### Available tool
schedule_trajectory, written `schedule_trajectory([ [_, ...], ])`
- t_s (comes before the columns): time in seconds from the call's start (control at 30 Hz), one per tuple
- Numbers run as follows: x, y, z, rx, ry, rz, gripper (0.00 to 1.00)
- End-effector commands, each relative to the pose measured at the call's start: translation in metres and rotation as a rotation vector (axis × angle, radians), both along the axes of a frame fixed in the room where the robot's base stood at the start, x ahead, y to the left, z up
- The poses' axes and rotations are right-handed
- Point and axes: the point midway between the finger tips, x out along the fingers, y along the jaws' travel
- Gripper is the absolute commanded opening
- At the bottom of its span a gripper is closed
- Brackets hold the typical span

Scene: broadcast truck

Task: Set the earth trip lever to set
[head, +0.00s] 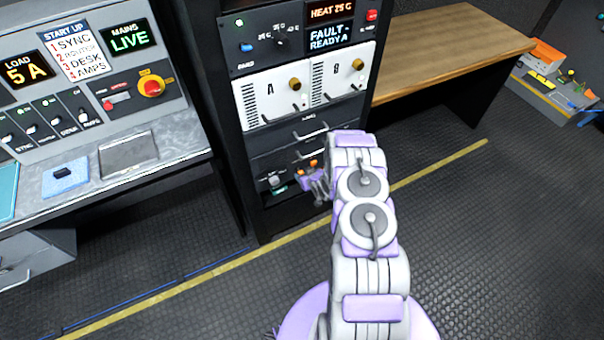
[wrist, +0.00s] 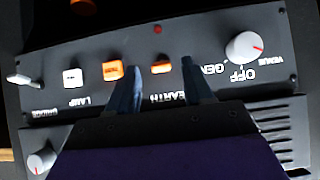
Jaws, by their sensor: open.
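The earth trip lever (wrist: 162,64) is a small orange piece on a grey panel, above the upside-down EARTH label in the wrist view. My gripper (wrist: 161,68) is open, with one dark blue finger on each side of the lever. I cannot tell whether either finger touches it. The lever's exact position is hard to read from this angle. In the head view my gripper (head: 319,188) is low at the front of the rack, and my arm hides part of the panel.
Beside the lever are an orange button (wrist: 113,71), a white lamp button (wrist: 75,77), a toggle (wrist: 18,79) and a white rotary knob (wrist: 244,46). A red light (wrist: 157,29) is near the lever. A wooden bench (head: 450,45) stands right of the rack; a console (head: 180,140) stands left.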

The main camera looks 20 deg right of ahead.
Motion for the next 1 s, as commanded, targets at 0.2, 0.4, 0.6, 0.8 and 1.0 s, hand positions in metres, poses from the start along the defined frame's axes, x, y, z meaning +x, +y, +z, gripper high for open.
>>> schedule_trajectory([
  [0.2,-0.029,-0.002,0.025,0.002,0.002,-0.003,0.51],
  [0.4,-0.058,-0.003,0.047,0.003,0.002,-0.003,0.51],
  [0.6,-0.084,-0.004,0.069,0.003,0.0,-0.003,0.51],
  [0.8,-0.101,-0.004,0.081,0.003,0.002,-0.001,0.51],
  [1.0,-0.106,-0.004,0.084,0.003,0.003,0.0,0.51],
])
